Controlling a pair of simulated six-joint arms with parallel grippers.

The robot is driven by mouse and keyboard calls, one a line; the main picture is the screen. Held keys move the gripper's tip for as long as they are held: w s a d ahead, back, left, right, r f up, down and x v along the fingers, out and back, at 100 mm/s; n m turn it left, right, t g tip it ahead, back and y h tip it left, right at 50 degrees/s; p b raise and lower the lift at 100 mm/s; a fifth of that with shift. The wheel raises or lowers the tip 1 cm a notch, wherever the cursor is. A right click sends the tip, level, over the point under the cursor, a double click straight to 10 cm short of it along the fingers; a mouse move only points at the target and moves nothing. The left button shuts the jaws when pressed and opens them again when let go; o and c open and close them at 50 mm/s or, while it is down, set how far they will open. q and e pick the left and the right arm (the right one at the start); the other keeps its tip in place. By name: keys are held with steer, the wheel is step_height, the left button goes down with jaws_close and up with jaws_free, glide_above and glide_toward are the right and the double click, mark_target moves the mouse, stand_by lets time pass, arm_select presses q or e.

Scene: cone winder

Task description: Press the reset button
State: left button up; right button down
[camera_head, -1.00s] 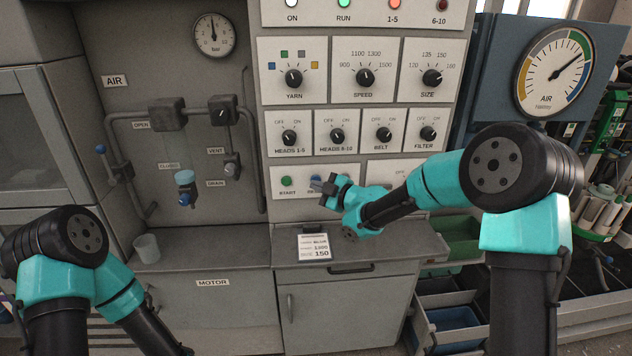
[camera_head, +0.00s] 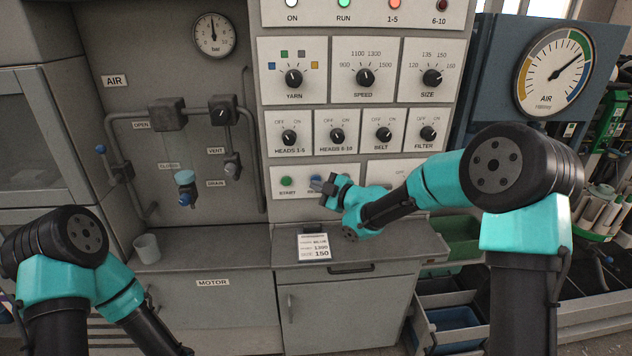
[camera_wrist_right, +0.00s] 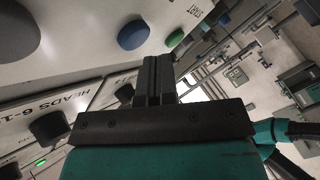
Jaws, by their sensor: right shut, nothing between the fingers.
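The blue reset button (camera_head: 315,180) is on the lower white panel, right of the green start button (camera_head: 286,181). My right gripper (camera_head: 318,186) is in front of it and covers part of the button and its label. In the right wrist view the blue button (camera_wrist_right: 133,34) shows just beyond and left of the shut fingertips (camera_wrist_right: 154,62), with the green button (camera_wrist_right: 174,38) to its right. A gap seems to show between fingertips and button; I cannot tell its depth. The right gripper is empty. My left arm is at lower left, its gripper out of frame.
Knobs such as the heads 1-5 knob (camera_head: 289,137) sit just above the button row. Below is a grey ledge (camera_head: 250,243) with a settings card (camera_head: 314,246) and a cup (camera_head: 147,248). A large round dark part (camera_wrist_right: 14,30) is at upper left in the wrist view.

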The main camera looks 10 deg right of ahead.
steer(key=shift+w, duration=0.15)
stand_by(0.5)
steer(key=shift+w, duration=0.25)
steer(key=shift+w, duration=0.45)
stand_by(0.8)
steer(key=shift+s, duration=0.85)
steer(key=shift+s+a, duration=0.15)
steer(key=shift+s, duration=2.35)
